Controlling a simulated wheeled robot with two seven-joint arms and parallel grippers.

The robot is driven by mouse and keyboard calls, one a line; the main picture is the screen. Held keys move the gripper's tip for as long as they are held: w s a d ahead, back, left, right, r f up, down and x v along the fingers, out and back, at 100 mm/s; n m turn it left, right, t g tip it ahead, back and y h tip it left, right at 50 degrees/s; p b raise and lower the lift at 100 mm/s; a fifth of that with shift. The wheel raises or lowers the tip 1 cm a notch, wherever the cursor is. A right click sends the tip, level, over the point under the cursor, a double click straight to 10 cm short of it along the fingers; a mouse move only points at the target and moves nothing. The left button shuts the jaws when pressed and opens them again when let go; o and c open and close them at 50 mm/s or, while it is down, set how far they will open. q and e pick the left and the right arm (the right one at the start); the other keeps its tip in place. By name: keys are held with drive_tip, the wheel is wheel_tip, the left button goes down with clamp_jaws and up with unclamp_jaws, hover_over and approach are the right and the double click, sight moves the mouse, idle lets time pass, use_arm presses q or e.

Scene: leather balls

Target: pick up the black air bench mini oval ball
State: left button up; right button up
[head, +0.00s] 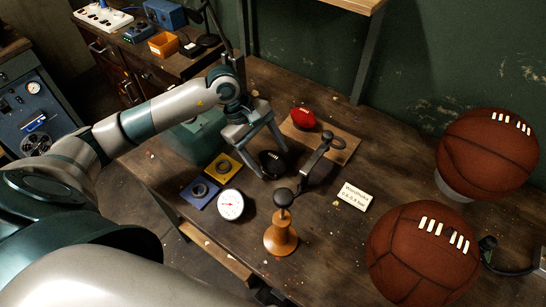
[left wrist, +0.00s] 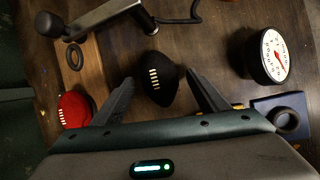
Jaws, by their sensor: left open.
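The small black oval ball (head: 272,163) with pale lacing lies on the dark wooden table in the head view. In the left wrist view the black ball (left wrist: 159,80) sits just ahead of and between my two fingers. My left gripper (head: 268,158) is open, and its fingers reach down on either side of the ball. In the left wrist view my left gripper (left wrist: 162,88) has its fingers spread, and I cannot tell whether they touch the ball. My right gripper is not in view.
A red oval ball (head: 303,118) lies behind on a board. A metal lever tool (head: 318,165) stands close right of the black ball. A dial gauge (head: 230,204), blue and yellow blocks (head: 223,167), and a wooden-handled tool (head: 281,235) are nearer. Two large brown balls (head: 424,254) fill the right.

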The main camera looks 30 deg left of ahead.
sight(270, 154)
use_arm(q)
drive_tip(key=shift+d+f, duration=0.1)
drive_tip(key=shift+f, duration=0.15)
drive_tip(key=c, duration=1.2)
drive_tip(key=shift+o, duration=0.2)
drive_tip(key=shift+r, duration=0.15)
drive_tip(key=shift+w+r+b, duration=0.1)
drive_tip(key=shift+r+b, duration=0.3)
drive_tip(key=shift+r, duration=0.15)
wheel_tip(270, 154, up, 7)
drive_tip(key=shift+r+b, duration=0.1)
drive_tip(key=shift+b, duration=1.15)
drive_tip(key=shift+r, duration=0.75)
